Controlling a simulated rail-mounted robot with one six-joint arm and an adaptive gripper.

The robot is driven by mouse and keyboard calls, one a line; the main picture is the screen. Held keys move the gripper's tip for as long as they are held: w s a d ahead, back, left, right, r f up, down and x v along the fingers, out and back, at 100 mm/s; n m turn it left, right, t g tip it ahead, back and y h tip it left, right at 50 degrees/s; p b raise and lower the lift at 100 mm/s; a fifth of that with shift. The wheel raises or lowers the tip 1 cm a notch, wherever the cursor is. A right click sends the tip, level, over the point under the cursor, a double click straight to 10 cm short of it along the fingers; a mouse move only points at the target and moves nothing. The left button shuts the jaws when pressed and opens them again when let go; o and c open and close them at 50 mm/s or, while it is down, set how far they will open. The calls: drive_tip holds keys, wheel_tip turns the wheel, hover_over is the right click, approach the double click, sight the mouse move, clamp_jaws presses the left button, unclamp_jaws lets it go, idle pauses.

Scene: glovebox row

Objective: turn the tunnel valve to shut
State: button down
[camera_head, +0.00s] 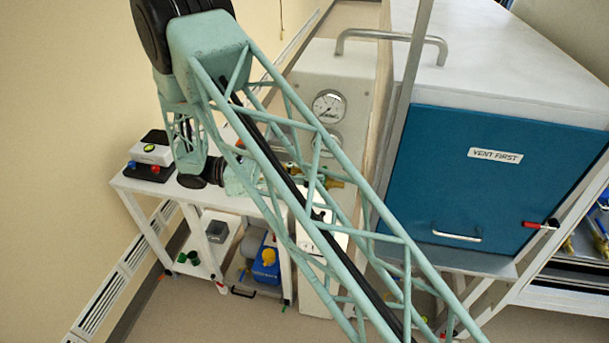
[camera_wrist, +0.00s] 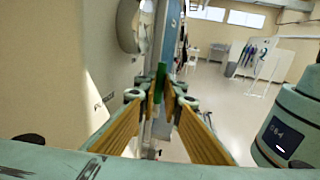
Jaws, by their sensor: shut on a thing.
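The tunnel valve (camera_head: 333,183) shows as small brass fittings on the light cabinet front below the gauge, partly hidden behind the lattice of my arm. My gripper (camera_head: 270,182) reaches it from the left, and its fingertips are mostly hidden there. In the wrist view my gripper (camera_wrist: 160,92) has its two yellow-brown fingers closed on a green handle (camera_wrist: 159,80), which stands upright between the tips. The valve body behind the handle cannot be made out in that view.
A round gauge (camera_head: 329,106) sits on the cabinet above the valve. A blue door (camera_head: 480,190) marked "VENT FIRST" is to the right. A white cart (camera_head: 160,190) stands left, with a blue pump (camera_head: 266,262) below. A metal bar handle (camera_head: 390,36) is above.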

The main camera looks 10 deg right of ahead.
drive_tip(key=shift+a, duration=0.1)
idle(0.5)
drive_tip(key=c, duration=3)
unclamp_jaws()
drive_tip(key=shift+a, duration=0.15)
drive_tip(key=shift+w+a, duration=0.3)
drive_tip(key=shift+a, duration=1.6)
drive_tip(key=shift+w+a, duration=0.3)
drive_tip(key=shift+a, duration=1.65)
drive_tip(key=shift+w+a, duration=0.3)
drive_tip(key=shift+a, duration=1.6)
